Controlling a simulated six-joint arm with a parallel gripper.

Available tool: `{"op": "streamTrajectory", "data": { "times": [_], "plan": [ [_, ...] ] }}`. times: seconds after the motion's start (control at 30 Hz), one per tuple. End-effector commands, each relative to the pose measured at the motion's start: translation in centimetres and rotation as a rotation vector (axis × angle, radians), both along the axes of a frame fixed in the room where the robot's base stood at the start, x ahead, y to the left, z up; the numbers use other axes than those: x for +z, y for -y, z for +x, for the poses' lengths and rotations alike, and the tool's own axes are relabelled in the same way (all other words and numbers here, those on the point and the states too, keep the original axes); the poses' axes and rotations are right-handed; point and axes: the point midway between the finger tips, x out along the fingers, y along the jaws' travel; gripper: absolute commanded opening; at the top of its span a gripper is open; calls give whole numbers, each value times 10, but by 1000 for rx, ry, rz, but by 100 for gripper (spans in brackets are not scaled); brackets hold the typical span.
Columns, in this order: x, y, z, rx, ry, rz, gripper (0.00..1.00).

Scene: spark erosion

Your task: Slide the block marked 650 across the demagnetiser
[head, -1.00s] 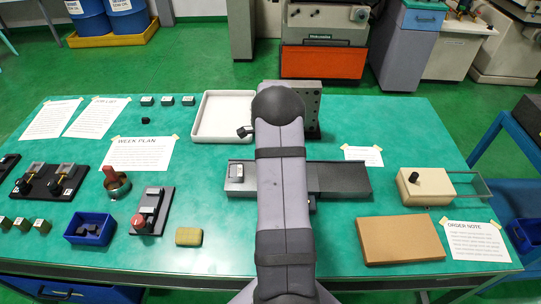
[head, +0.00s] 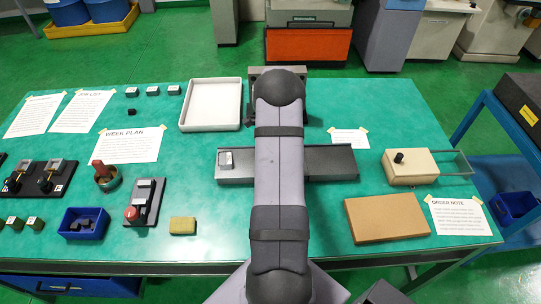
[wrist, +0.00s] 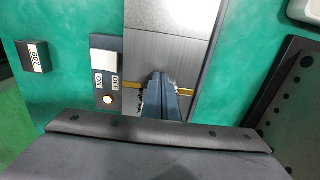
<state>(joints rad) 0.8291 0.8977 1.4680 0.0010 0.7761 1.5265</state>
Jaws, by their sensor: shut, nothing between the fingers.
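The demagnetiser (head: 330,163) is a long dark grey plate lying left to right mid-table; its middle is behind my arm. In the wrist view its metal top (wrist: 165,50) runs up the picture, with a brass strip across it and an ON/OFF switch box with a lit lamp (wrist: 107,99) at its side. My gripper (wrist: 163,82) is shut and empty over the plate near the brass strip; contact is unclear. The head view hides it.
A dark block with an upside-down number label (wrist: 36,57) lies by the table edge. A perforated dark plate (wrist: 290,95) stands beyond the demagnetiser. A white tray (head: 184,120) is behind left, a beige box (head: 408,168) right, a brown board (head: 388,219) front right.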

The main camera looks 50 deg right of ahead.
Motion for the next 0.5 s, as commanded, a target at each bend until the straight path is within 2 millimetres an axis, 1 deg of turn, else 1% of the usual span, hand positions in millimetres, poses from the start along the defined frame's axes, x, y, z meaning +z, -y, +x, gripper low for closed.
{"op": "streamTrajectory", "data": {
  "times": [0.03, 0.5],
  "plan": [
    [-1, 10, -9, -7, 1, -2, 0],
    [-2, 110, -110, -7, 0, -3, 0]
  ]
}}
